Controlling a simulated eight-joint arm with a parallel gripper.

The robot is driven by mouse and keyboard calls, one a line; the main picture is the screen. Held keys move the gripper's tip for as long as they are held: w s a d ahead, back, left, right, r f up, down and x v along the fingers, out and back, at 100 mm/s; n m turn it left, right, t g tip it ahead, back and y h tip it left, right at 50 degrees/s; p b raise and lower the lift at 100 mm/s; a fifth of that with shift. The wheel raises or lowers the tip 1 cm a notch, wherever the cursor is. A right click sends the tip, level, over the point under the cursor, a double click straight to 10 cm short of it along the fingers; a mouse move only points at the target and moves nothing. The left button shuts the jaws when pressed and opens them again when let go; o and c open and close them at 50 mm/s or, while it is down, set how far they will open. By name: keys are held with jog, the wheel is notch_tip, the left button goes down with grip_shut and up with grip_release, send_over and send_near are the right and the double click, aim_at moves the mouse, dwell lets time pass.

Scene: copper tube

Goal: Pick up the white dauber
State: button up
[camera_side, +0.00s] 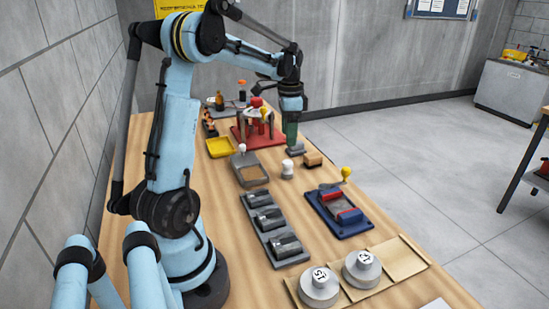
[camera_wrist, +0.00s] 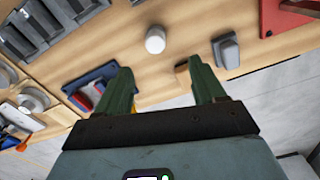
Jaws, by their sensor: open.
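A small white knob-topped piece, which looks like the white dauber (camera_side: 287,170), stands upright on the wooden table in the side view. In the wrist view the white dauber (camera_wrist: 155,40) appears as a pale round shape beyond the gap between my fingers, left of centre in that gap. My gripper (camera_side: 291,143) points down over the table behind the dauber, close to a grey block (camera_side: 297,150). In the wrist view the green fingers of my gripper (camera_wrist: 160,68) are spread wide apart with nothing between them. The dauber is apart from both fingers.
A wood-topped block (camera_side: 313,159) stands right of the dauber. A grey tray (camera_side: 251,170) with a white-knobbed tool is at its left. A blue stand (camera_side: 340,218) with red parts and a row of grey holders (camera_side: 274,228) are nearer. A red stand (camera_side: 257,136) is behind.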

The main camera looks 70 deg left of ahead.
aim_at(289, 162)
notch_tip(289, 162, down, 6)
jog(key=shift+r, duration=0.1)
jog(key=shift+s+d+f, duration=0.1)
jog(key=shift+d+f, duration=0.1)
jog(key=shift+f, duration=1.25)
jog(key=shift+d+f, duration=0.2)
jog(key=shift+f, duration=1.2)
jog(key=c, duration=1.1)
